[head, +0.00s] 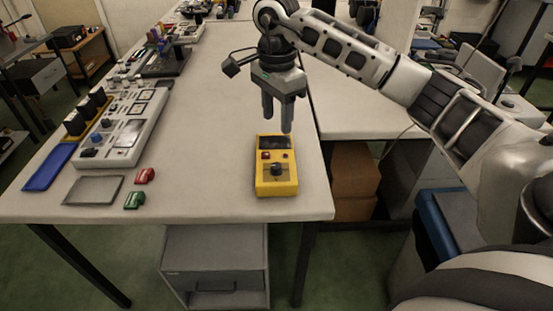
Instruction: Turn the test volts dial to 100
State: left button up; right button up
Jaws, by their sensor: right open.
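A yellow handheld tester (277,185) lies on the white table near its front right edge. It has a dark display at its far end, a red button, and a dark round dial (277,169) in the middle of its face. The dial's markings and setting are too small to read. My right gripper (278,128) points down above the tester's far end, open, with nothing between its fingers. It is apart from the dial. My left gripper is not in view.
A grey control panel (125,125) stands on the left of the table. A blue tray (49,167), a grey plate (93,190), and red (145,176) and green (134,200) blocks lie near it. The table around the tester is clear.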

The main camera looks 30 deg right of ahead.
aim_at(277, 165)
notch_tip(277, 165, down, 13)
jog(key=shift+f+p, duration=0.1)
jog(key=shift+p, duration=0.65)
jog(key=c, duration=1)
